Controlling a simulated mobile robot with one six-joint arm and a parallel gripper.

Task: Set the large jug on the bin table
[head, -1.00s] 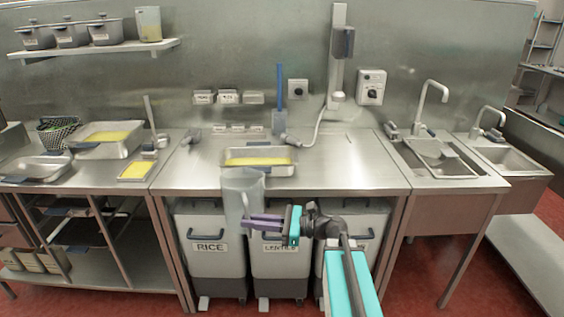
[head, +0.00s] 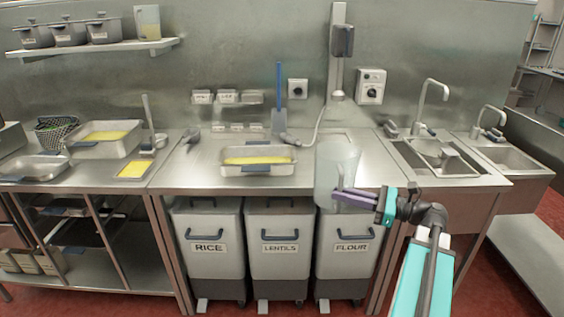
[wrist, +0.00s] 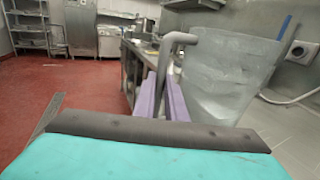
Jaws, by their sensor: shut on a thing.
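The large jug (head: 336,165) is translucent and roughly upright in the head view. My gripper (head: 342,198) is shut on it, with purple fingers at its lower right side. The wrist view shows the jug (wrist: 232,78) large on the right, its grey handle (wrist: 176,48) at the fingers (wrist: 162,105). The bin table (head: 205,178) is the steel counter above the labelled bins. The jug overlaps its right front part in the picture, its base reaching below the front edge line. I cannot tell whether it touches the table.
A tray of yellow food (head: 258,161) stands mid-table. A sprayer hose (head: 313,130) lies behind the jug. Bins for rice (head: 208,270), lentils (head: 279,270) and flour (head: 345,262) stand below. Sinks (head: 440,160) are on the right. The table's left part is mostly clear.

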